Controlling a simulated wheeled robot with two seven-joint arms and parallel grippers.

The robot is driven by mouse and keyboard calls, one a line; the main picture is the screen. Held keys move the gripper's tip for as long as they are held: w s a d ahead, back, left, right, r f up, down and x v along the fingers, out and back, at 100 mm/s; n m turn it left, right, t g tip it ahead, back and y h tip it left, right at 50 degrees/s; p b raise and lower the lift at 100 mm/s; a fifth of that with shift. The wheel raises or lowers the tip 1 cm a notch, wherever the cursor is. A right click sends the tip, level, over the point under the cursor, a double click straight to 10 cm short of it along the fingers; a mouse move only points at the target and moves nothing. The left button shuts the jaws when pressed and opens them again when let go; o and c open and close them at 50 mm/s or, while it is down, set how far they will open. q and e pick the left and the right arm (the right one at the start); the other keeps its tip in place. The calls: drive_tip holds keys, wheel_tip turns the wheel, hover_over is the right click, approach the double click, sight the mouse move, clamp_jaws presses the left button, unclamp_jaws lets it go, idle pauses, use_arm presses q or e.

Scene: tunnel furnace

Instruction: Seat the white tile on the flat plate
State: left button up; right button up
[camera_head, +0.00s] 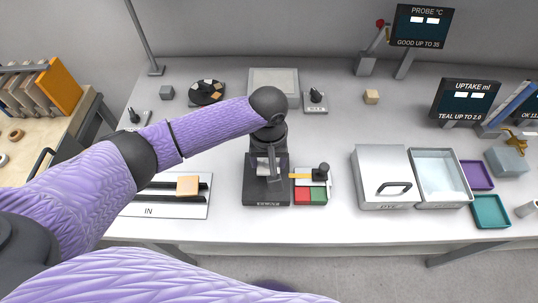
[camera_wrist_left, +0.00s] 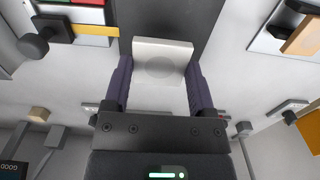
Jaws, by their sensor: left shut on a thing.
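My left gripper (camera_head: 268,172) is shut on the white tile (camera_wrist_left: 162,62). It points down over a dark flat plate (camera_head: 266,196) with lettering on its front edge. In the left wrist view the tile is a pale square with a faint round mark, held between the two purple fingers. The dark plate (camera_wrist_left: 185,15) shows behind the tile in that view. In the head view the tile is small and partly hidden by the gripper. I cannot tell whether it touches the plate. My right gripper is not in view.
A red, green and white block with a yellow bar (camera_head: 310,186) stands close right of the plate. A tan tile (camera_head: 188,186) sits on the IN rails to the left. A silver lidded box (camera_head: 382,178) and a clear tray (camera_head: 440,178) stand at right.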

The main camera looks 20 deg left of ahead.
sight(269, 166)
use_arm(q)
drive_tip(key=shift+f+b, duration=0.6)
drive_tip(key=shift+f, duration=0.15)
drive_tip(key=shift+r, duration=0.15)
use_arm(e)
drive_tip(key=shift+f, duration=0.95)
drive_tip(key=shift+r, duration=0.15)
use_arm(q)
drive_tip(key=shift+p, duration=0.75)
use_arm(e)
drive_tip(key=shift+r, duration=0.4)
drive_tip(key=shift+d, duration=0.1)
use_arm(q)
drive_tip(key=shift+f+b, duration=0.5)
drive_tip(key=shift+f, duration=0.75)
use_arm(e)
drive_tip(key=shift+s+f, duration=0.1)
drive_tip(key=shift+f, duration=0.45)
use_arm(q)
drive_tip(key=shift+f, duration=0.35)
